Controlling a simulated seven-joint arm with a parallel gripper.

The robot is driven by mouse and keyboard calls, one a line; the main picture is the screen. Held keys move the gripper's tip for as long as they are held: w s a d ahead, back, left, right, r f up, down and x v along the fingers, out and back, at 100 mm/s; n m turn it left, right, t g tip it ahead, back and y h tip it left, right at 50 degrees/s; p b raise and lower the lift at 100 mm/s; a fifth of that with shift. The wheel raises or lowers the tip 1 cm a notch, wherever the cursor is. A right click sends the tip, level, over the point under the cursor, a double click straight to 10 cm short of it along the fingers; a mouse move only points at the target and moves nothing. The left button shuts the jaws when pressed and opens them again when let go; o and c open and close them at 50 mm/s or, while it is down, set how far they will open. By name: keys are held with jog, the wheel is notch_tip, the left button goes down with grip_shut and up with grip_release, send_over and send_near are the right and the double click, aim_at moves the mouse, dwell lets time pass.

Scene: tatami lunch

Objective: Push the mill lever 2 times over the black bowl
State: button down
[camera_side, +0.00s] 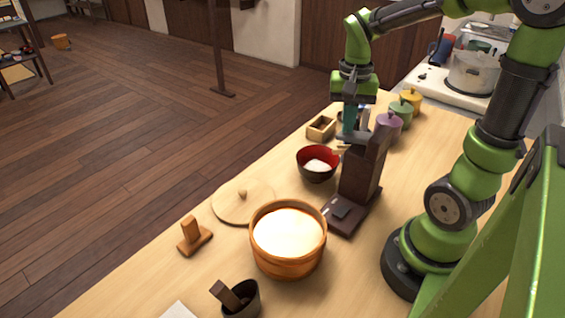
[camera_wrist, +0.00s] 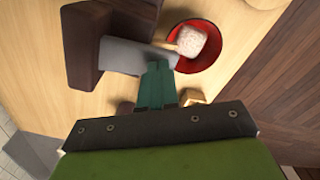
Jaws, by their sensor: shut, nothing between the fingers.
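The mill is a dark brown upright block (camera_side: 362,172) on a flat base; it also shows in the wrist view (camera_wrist: 86,40). A grey plate-like lever (camera_wrist: 125,56) sticks out from its upper part towards the bowl side. The black bowl (camera_side: 316,174), red inside, stands beside the mill with a white heap in it; its red inside shows in the wrist view (camera_wrist: 207,62). My gripper (camera_side: 349,128) has teal fingers, shut and empty, pointing down at the lever. In the wrist view the fingertips (camera_wrist: 158,68) overlap the lever's edge; I cannot tell whether they touch it.
A large wooden tub of white food (camera_side: 263,248) and a round wooden lid (camera_side: 228,207) stand nearer the camera. Purple (camera_side: 389,126), green and yellow lidded pots stand behind the mill. A small wooden box (camera_side: 321,128) lies beyond the bowl, near the table's edge.

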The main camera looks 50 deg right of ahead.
jog(key=shift+f, duration=0.25)
jog(key=shift+r, duration=1.95)
jog(key=shift+r, duration=2.5)
